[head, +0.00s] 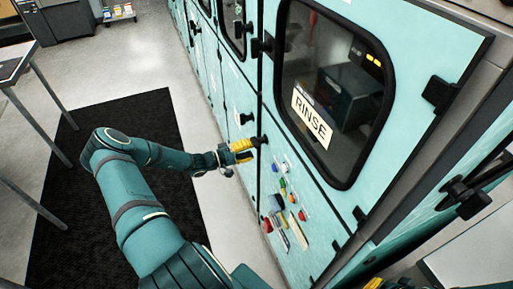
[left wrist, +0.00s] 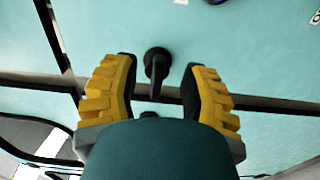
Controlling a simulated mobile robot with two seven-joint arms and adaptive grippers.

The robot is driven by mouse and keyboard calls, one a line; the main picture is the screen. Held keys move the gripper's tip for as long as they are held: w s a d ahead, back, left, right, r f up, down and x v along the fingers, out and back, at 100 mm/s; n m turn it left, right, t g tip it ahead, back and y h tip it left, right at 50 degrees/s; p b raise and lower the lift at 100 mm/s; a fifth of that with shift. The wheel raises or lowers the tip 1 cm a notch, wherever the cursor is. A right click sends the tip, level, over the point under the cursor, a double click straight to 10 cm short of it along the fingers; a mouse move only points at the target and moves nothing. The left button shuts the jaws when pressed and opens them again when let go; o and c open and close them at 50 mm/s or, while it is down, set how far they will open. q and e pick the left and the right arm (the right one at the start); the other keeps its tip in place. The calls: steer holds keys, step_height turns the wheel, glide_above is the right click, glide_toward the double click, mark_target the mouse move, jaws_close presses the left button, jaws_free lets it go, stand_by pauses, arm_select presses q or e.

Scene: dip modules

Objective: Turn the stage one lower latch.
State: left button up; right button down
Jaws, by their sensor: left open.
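A black latch (left wrist: 156,72) sits on the teal panel in the left wrist view, with a round base and a handle pointing down toward the panel seam. My left gripper (left wrist: 165,88) is open, with one yellow finger on each side of the latch; I see gaps on both sides, but cannot tell its depth. In the head view, my left gripper (head: 241,152) is at the cabinet front, beside a black latch (head: 260,140) below the RINSE window. A yellow piece at the bottom edge looks like part of my right gripper (head: 374,284); its state is hidden.
The RINSE door (head: 312,115) has a dark window. Below it is a panel of coloured buttons (head: 282,200). Other black latches, such as one on the neighbouring panel (head: 245,118), stick out nearby. A dark mat (head: 60,205) and a table (head: 14,62) are at left.

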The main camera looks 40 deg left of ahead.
arm_select(q)
steer(key=v, duration=0.8)
steer(key=shift+s+a, duration=0.1)
steer(key=shift+s, duration=0.1)
